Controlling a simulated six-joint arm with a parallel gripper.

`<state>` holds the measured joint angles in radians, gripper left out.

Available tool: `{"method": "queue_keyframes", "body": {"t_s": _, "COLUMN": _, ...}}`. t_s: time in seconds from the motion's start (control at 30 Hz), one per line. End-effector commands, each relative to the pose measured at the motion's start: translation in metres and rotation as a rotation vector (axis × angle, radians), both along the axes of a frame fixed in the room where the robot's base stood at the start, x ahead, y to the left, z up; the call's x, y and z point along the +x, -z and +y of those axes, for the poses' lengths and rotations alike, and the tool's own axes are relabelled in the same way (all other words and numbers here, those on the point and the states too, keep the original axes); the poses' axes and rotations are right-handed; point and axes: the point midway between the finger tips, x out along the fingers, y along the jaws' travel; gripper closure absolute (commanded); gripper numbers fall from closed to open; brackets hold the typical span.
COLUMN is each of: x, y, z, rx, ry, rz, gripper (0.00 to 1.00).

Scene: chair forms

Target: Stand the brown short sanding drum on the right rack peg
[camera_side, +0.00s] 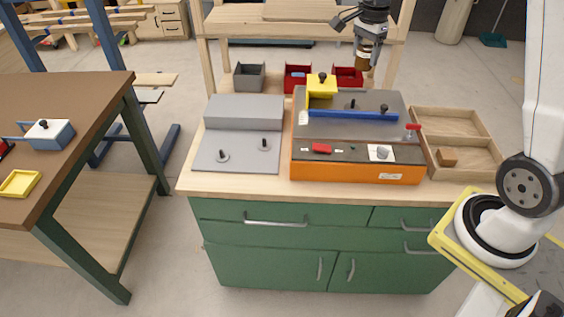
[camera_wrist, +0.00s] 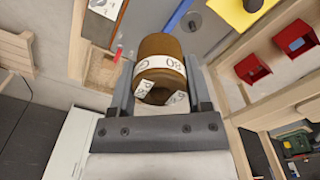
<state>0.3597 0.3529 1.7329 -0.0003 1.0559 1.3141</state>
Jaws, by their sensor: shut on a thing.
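My gripper (camera_side: 368,42) is high above the back right of the bench, shut on a brown sanding drum (camera_side: 363,57). In the wrist view the drum (camera_wrist: 160,52) sits between the two fingers and has a white band with printed marks, one reading 80. The grey rack (camera_side: 207,138) is on the left of the bench top, well to the left of my gripper. Its right peg (camera_side: 264,145) and left peg (camera_side: 222,157) both stand bare. The drum is apart from the rack and hangs in the air.
An orange machine (camera_side: 355,168) with a blue fence (camera_side: 352,114) and yellow block (camera_side: 321,87) stands right of the rack. A wooden tray (camera_side: 470,135) holding a small block is farther right. Grey (camera_side: 249,78) and red bins (camera_side: 297,78) line the back.

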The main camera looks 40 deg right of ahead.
Motion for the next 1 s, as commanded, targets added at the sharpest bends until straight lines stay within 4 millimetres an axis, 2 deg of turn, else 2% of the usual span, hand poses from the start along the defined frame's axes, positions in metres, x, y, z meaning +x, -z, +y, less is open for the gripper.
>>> {"method": "queue_keyframes", "body": {"t_s": 0.03, "x": 0.013, "y": 0.0, "z": 0.007, "rx": 0.0, "ry": -0.019, "rz": -0.001, "gripper": 0.97}}
{"method": "queue_keyframes", "body": {"t_s": 0.2, "x": 0.052, "y": -0.002, "z": 0.03, "rx": 0.0, "ry": -0.072, "rz": 0.0, "gripper": 0.97}}
{"method": "queue_keyframes", "body": {"t_s": 0.37, "x": 0.085, "y": -0.002, "z": 0.056, "rx": 0.0, "ry": -0.121, "rz": -0.001, "gripper": 0.97}}
{"method": "queue_keyframes", "body": {"t_s": 0.6, "x": 0.128, "y": 0.001, "z": 0.103, "rx": 0.0, "ry": -0.195, "rz": -0.001, "gripper": 0.97}}
{"method": "queue_keyframes", "body": {"t_s": 0.8, "x": 0.151, "y": 0.003, "z": 0.137, "rx": -0.001, "ry": -0.241, "rz": 0.0, "gripper": 0.97}}
{"method": "queue_keyframes", "body": {"t_s": 1.0, "x": 0.163, "y": 0.006, "z": 0.16, "rx": -0.001, "ry": -0.272, "rz": 0.0, "gripper": 0.97}}
